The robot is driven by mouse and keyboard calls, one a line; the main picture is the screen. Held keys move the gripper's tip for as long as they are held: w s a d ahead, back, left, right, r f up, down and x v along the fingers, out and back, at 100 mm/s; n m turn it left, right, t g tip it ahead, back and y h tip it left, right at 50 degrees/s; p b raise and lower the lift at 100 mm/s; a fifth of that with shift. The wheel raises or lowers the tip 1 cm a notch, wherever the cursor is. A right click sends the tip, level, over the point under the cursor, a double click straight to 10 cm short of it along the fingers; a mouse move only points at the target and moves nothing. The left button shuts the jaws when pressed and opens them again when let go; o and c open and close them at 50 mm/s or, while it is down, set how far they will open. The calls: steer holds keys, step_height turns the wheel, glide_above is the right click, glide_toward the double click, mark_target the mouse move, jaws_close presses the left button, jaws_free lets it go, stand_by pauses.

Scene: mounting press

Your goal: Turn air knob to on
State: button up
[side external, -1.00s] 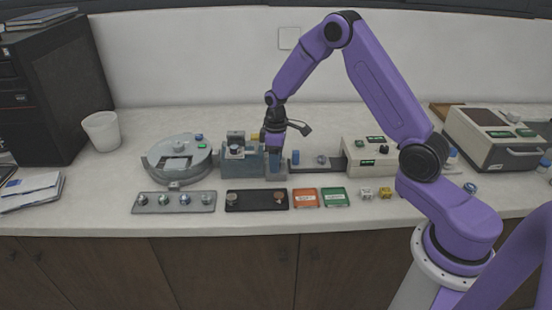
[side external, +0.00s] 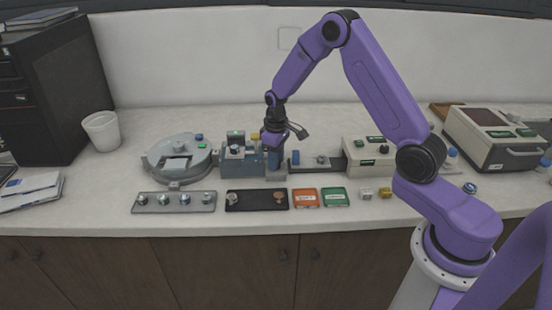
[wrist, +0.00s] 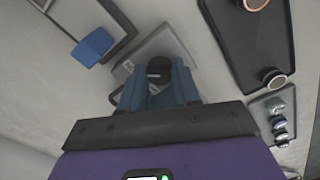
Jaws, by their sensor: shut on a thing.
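The air knob (wrist: 158,69) is a dark, round knob with a small light mark. It stands on a grey block (wrist: 176,43) in the wrist view. My gripper (wrist: 158,82) is shut on the knob, with a blue finger on each side of it. In the side view my gripper (side external: 274,163) points down at the right end of the blue-grey press unit (side external: 240,169). The fingers hide the knob there. A green patch (side external: 236,133) shows on top of the press unit.
A round grey machine (side external: 178,155) stands left of the press unit. A black tray (side external: 256,205), an orange box (side external: 305,198) and a green box (side external: 334,197) lie in front.

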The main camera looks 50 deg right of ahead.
steer(key=o, duration=1.1)
steer(key=shift+c, duration=0.2)
step_height(320, 180, up, 18)
steer(key=shift+f, duration=0.25)
steer(key=s+a+n, duration=0.4)
steer(key=s+a, duration=0.8)
steer(key=s, duration=0.2)
steer(key=s+d+f+n, duration=0.1)
steer(key=s+n, duration=0.4)
steer(key=s, duration=1.6)
steer(key=shift+s+d+f, duration=0.2)
steer(key=shift+s+f, duration=0.05)
steer(key=shift+f, duration=0.2)
